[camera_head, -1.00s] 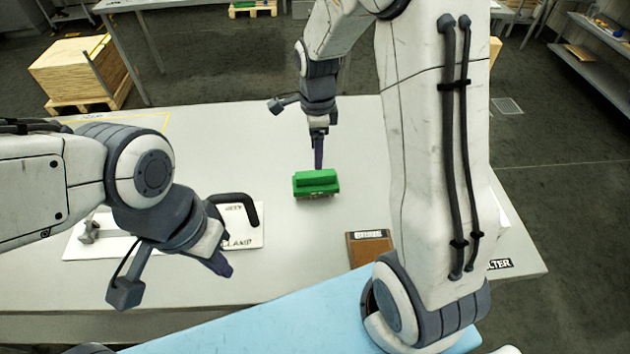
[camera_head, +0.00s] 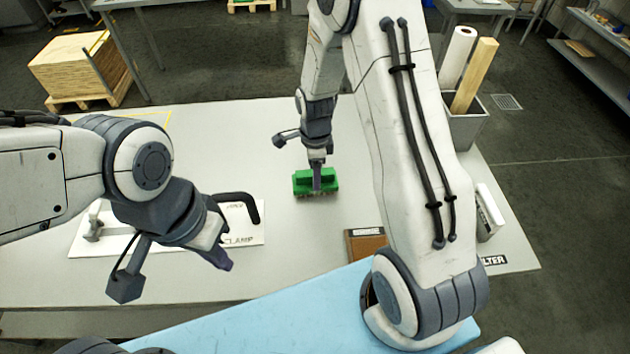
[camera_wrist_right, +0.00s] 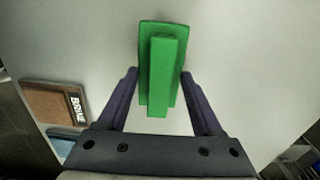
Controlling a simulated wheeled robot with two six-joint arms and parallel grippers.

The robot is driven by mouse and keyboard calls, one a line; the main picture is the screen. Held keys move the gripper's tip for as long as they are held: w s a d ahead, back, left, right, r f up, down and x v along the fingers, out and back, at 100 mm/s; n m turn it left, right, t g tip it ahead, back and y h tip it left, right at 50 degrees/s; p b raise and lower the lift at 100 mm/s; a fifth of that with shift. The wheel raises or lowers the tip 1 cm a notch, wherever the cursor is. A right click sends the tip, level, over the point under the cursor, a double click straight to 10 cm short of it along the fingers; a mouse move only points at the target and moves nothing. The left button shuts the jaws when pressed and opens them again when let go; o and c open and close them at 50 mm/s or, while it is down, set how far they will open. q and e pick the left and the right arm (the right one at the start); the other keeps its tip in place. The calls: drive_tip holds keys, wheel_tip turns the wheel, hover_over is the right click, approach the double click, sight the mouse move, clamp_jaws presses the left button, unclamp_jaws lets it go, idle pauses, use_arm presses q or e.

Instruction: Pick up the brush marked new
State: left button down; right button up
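A green brush (camera_head: 301,183) with a raised handle block lies on the grey table near the middle. No readable "new" mark shows on it. My right gripper (camera_head: 317,187) is down at the brush from behind in the head view. In the right wrist view the green brush (camera_wrist_right: 167,70) lies between the two dark fingers of the right gripper (camera_wrist_right: 160,74), one on each side. The fingers are apart, with gaps beside the handle. My left gripper (camera_head: 222,262) hangs at the left, away from the brush; its finger opening cannot be made out.
A white board (camera_head: 240,228) labelled CLAMP with a dark handle lies under my left gripper. A brown labelled block (camera_head: 366,246) lies right of the brush, near a light blue surface (camera_head: 270,315). A grey bin (camera_head: 463,130) holds a white roll and a wooden bar. The table behind the brush is clear.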

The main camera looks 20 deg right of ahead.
clamp_jaws()
drive_tip(key=shift+r, duration=0.15)
wheel_tip(320, 180, up, 4)
drive_tip(key=shift+s+r+b, duration=0.1)
drive_tip(key=shift+s+b, duration=0.05)
drive_tip(key=shift+b, duration=0.6)
drive_tip(key=s+d+r+b, duration=0.1)
drive_tip(key=s+d+r, duration=0.1)
drive_tip(key=s+r, duration=0.4)
drive_tip(key=s, duration=0.5)
drive_tip(key=shift+d+r+b, duration=0.15)
drive_tip(key=shift+r+b, duration=0.15)
drive_tip(key=shift+b, duration=0.1)
drive_tip(key=shift+s, duration=0.1)
